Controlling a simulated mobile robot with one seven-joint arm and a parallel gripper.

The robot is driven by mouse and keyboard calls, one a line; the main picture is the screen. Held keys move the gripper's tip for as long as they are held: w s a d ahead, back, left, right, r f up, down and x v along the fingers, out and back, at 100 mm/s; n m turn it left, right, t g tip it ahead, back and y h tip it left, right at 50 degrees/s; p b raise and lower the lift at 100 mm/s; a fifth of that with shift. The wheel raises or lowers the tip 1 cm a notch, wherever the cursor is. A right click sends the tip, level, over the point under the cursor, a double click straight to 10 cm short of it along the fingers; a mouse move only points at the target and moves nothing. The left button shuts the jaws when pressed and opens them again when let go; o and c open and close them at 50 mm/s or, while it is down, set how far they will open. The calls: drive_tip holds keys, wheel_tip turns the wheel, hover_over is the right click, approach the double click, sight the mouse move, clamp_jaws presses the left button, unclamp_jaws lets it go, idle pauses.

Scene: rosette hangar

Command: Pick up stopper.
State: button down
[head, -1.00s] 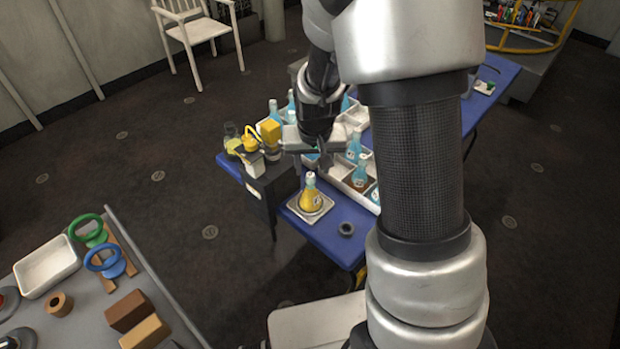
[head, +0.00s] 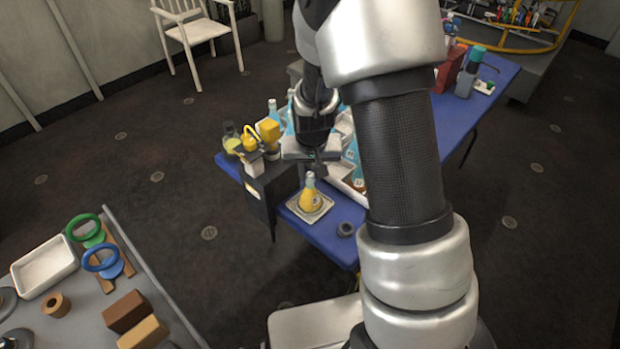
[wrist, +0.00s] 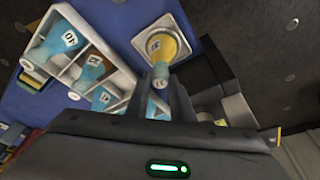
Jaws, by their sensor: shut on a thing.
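A yellow flask (head: 310,200) with a pale neck stands upright on a small square tray (head: 328,211) at the blue table's near end. It also shows in the wrist view (wrist: 175,42), its top toward the camera. My gripper (head: 312,171) points down right over this flask. In the wrist view its fingers (wrist: 162,84) are shut on a small pale piece at the flask's top, which I take for the stopper (wrist: 160,70). The fingers hide much of it, and I cannot tell whether it is still seated in the neck.
A white divided crate (wrist: 112,68) with several blue flasks is beside the tray. A dark box (head: 268,190) with yellow-topped items stands left of it. A dark ring (head: 346,229) lies on the blue table (head: 335,245). A grey table (head: 90,300) is at lower left.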

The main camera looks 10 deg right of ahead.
sight(310, 176)
wheel_tip(310, 176, up, 10)
drive_tip(key=p, duration=0.1)
drive_tip(key=shift+f+b, duration=2.35)
drive_tip(key=shift+f, duration=1)
drive_tip(key=shift+f+b, duration=0.35)
drive_tip(key=shift+f, duration=0.05)
drive_tip(key=shift+f+b, duration=0.5)
drive_tip(key=shift+f, duration=0.15)
drive_tip(key=shift+f, duration=0.1)
drive_tip(key=shift+f+b, duration=0.35)
